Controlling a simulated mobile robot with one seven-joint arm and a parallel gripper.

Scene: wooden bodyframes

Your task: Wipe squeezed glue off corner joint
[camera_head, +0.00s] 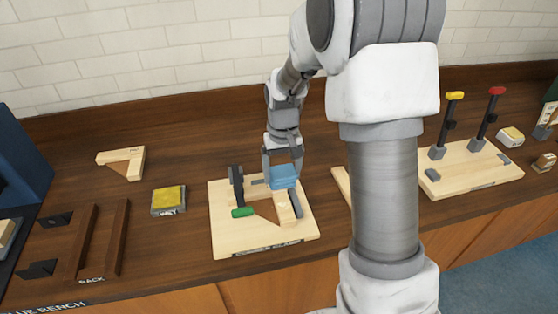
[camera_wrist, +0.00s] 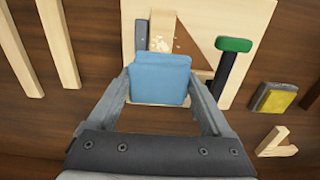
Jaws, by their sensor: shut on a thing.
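My gripper (camera_head: 283,174) is shut on a blue cloth (camera_head: 285,182) above the pale clamping board (camera_head: 226,240). In the wrist view, the folded blue cloth (camera_wrist: 160,78) sits between both fingers. Just beyond its edge, a wooden frame piece (camera_wrist: 162,22) carries small pale blobs that look like glue. The cloth hides part of that piece; I cannot tell whether they touch. A green-ended clamp (camera_head: 242,212) lies beside the wooden corner, also visible in the wrist view (camera_wrist: 234,45).
A yellow-topped pad marked WET (camera_head: 169,199) sits left of the board. A wooden corner piece (camera_head: 121,161) lies behind it. A dark rack (camera_head: 100,240) is further left. On the right, another board (camera_head: 470,173) bears yellow- and red-topped upright clamps. My arm hides part of the bench.

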